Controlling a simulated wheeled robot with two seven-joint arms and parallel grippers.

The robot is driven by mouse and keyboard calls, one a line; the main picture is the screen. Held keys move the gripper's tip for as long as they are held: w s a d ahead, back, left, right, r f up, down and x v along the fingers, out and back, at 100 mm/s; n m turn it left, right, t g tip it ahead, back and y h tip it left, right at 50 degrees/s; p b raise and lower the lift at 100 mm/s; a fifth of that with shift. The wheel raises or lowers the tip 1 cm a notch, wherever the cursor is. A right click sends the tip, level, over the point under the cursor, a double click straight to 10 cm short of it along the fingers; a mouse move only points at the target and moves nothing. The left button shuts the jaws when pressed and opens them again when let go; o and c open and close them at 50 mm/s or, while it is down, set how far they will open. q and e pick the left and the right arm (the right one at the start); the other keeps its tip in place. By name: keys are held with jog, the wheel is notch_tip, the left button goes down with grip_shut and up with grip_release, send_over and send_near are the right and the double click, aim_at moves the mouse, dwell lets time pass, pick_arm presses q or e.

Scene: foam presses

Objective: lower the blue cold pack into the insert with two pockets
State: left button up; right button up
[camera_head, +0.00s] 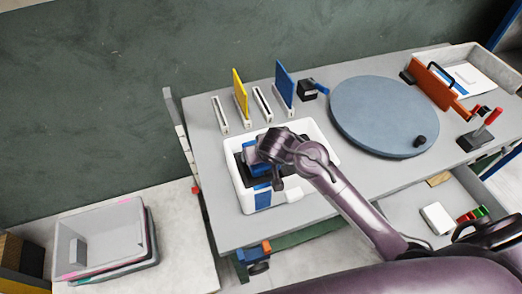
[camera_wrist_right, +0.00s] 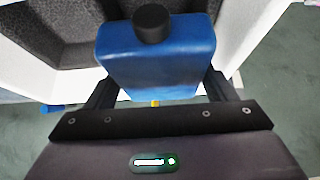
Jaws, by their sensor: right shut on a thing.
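The blue cold pack (camera_wrist_right: 155,62) with its black cap (camera_wrist_right: 152,23) is between the fingers of my right gripper (camera_wrist_right: 158,92) in the wrist view. The gripper is shut on it. In the head view my right gripper (camera_head: 262,160) is over the white box (camera_head: 236,191), and a bit of blue shows beneath it. The dark grey insert (camera_wrist_right: 62,28) lies in the box, behind and beside the pack in the wrist view. The hand and pack hide much of the insert, so I cannot tell how deep the pack sits or how the pockets line up. My left gripper is out of view.
Slotted holders with a yellow panel (camera_head: 240,91) and a blue panel (camera_head: 285,84) stand behind the box. A round blue-grey turntable (camera_head: 380,112) is to its right. An orange press plate (camera_head: 434,84) and a red-handled clamp (camera_head: 481,131) stand farther right. Stacked bins (camera_head: 103,240) sit lower left.

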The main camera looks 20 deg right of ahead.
aim_at(266, 165)
jog(key=shift+f+b, duration=0.9)
jog(key=shift+f, duration=0.8)
jog(key=o, duration=1.2)
jog(key=shift+s, duration=0.1)
jog(key=v, duration=0.7)
jog(key=shift+s+r, duration=0.15)
jog(key=shift+r, duration=0.2)
